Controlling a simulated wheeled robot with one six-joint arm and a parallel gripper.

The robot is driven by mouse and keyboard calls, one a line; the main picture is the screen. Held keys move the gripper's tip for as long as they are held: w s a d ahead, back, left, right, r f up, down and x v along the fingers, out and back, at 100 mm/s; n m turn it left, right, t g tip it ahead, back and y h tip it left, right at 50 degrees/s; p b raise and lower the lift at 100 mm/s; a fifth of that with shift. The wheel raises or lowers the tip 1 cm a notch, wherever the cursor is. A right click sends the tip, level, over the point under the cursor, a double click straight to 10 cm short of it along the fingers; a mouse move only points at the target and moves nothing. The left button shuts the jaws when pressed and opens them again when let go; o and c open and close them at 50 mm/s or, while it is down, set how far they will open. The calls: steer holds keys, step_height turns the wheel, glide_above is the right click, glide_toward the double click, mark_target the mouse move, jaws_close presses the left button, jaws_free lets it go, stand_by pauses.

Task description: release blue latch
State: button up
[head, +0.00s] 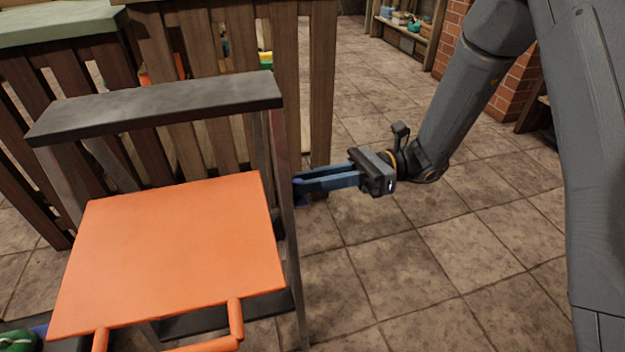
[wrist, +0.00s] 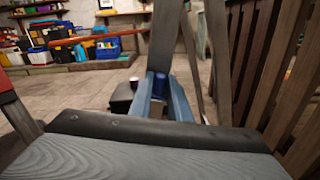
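My gripper (head: 296,184) has two blue fingers, which stand a little apart. In the head view they point left and reach the right post of a dark frame. A dark blue piece, which looks like the blue latch (head: 301,201), shows just below the fingertips at that post. In the wrist view the blue latch (wrist: 160,84) looks like a short rounded piece between the fingertips (wrist: 161,90). Whether the fingers press on it or only stand around it is not clear. The fingers and post hide part of the latch.
An orange panel (head: 170,255) with an orange handle (head: 236,318) sits in the frame under a dark top bar (head: 160,108). A wooden slatted fence (head: 320,80) stands behind. Tiled floor (head: 460,250) is open to the right. Shelves (head: 405,35) stand at the back.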

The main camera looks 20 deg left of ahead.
jaws_close()
steer(key=shift+w+a+f+p, duration=0.25)
steer(key=shift+w+a, duration=0.2)
steer(key=shift+w, duration=0.3)
steer(key=shift+w+a+f+p, duration=0.1)
steer(key=shift+w+a+p, duration=0.3)
steer(key=shift+w, duration=0.3)
steer(key=o, duration=0.6)
jaws_free()
steer(key=p+v, duration=0.2)
steer(key=v, duration=0.5)
steer(key=shift+w+d, duration=0.15)
steer(key=shift+d, duration=0.25)
